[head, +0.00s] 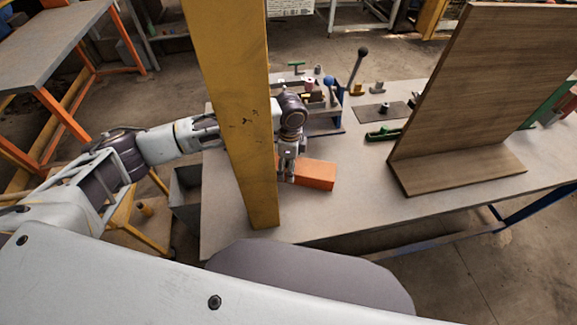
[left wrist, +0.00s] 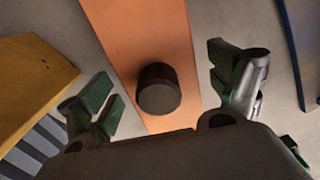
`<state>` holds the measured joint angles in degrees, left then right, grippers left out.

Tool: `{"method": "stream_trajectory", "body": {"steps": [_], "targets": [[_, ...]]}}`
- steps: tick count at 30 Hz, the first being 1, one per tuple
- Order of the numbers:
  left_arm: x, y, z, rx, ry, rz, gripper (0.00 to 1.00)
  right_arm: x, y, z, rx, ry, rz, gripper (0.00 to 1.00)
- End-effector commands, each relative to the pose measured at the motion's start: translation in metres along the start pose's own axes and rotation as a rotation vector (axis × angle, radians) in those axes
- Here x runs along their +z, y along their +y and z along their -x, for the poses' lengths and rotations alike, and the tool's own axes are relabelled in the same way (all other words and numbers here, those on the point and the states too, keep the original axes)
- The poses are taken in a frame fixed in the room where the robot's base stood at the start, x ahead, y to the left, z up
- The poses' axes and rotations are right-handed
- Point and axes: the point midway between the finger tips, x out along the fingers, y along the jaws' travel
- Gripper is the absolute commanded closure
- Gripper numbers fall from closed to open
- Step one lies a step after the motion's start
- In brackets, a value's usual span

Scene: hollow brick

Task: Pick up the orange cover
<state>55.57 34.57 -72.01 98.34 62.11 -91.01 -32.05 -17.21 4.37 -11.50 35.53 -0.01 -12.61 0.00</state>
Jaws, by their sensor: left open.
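The orange cover (head: 316,174) is a flat-sided orange block lying on the grey workbench, near its front edge. It also shows in the left wrist view as a broad orange strip (left wrist: 137,35). My left gripper (head: 287,180) points down at the cover's left end. In the left wrist view my left gripper (left wrist: 168,88) is open, with green-padded fingers on either side of the strip. A dark cylinder (left wrist: 158,88) shows between the fingers over the orange; I cannot tell what it belongs to. Contact with the cover cannot be told. My right gripper is not in view.
A yellow post (head: 243,120) stands just left of the gripper, in front of my left arm. A wooden L-shaped panel (head: 470,100) stands on the grey workbench (head: 360,205) at the right.

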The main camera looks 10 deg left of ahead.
Motion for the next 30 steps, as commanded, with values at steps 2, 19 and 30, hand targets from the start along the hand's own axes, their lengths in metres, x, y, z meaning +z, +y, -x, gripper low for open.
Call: {"method": "stream_trajectory", "body": {"steps": [2,19,30], "targets": [[0.0004,0.0002,-0.0069,0.001,-0.001,0.000,0.09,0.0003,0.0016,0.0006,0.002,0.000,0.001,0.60],[0.0001,0.0001,-0.0122,-0.001,-0.001,-0.001,0.09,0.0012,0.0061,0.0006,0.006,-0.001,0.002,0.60],[0.0001,0.0001,-0.0121,-0.001,-0.001,-0.001,0.56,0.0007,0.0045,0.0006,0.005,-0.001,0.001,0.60]]}}
